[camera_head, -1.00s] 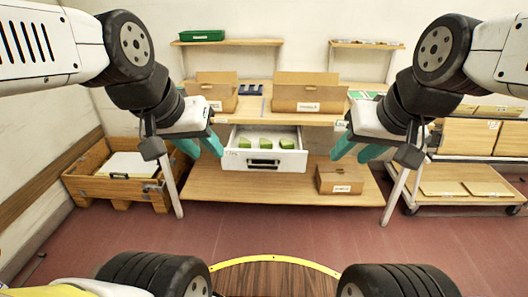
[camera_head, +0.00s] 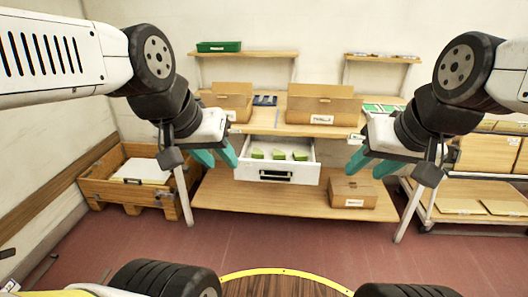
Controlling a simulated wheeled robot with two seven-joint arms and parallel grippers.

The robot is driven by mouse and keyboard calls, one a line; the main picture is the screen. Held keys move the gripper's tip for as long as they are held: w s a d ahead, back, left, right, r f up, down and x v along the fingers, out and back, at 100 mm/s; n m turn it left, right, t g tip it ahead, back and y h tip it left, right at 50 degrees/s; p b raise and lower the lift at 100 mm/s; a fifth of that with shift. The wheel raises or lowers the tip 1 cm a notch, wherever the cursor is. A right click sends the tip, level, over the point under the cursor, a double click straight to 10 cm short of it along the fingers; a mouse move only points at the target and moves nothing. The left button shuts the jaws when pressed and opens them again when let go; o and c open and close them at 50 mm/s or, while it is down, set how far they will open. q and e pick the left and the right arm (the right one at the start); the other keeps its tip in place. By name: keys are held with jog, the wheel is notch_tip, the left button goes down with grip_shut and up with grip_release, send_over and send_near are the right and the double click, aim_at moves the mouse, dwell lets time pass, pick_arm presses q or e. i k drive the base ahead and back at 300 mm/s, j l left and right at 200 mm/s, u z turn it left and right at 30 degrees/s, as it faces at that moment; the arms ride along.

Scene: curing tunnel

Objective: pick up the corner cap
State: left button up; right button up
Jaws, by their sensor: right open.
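Three small green pieces (camera_head: 279,154) lie in a row in an open white drawer (camera_head: 277,174) under the workbench top. They may be corner caps; they are too small to tell. My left gripper (camera_head: 217,159) has its teal fingers apart and empty, in front of the bench to the left of the drawer. My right gripper (camera_head: 371,161) is open and empty, to the right of the drawer. Neither gripper touches the green pieces.
Cardboard boxes (camera_head: 321,104) stand on the bench top, with a closed carton (camera_head: 353,192) on the lower shelf. A wooden crate (camera_head: 128,190) is at left and a loaded trolley (camera_head: 463,217) at right. Red floor is clear before the bench.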

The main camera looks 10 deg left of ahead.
aim_at(256, 153)
jog(key=i+j, duration=0.75)
jog(key=j, duration=0.15)
jog(key=i+j, duration=0.75)
jog(key=i+j+z, duration=0.05)
jog(key=j, duration=0.05)
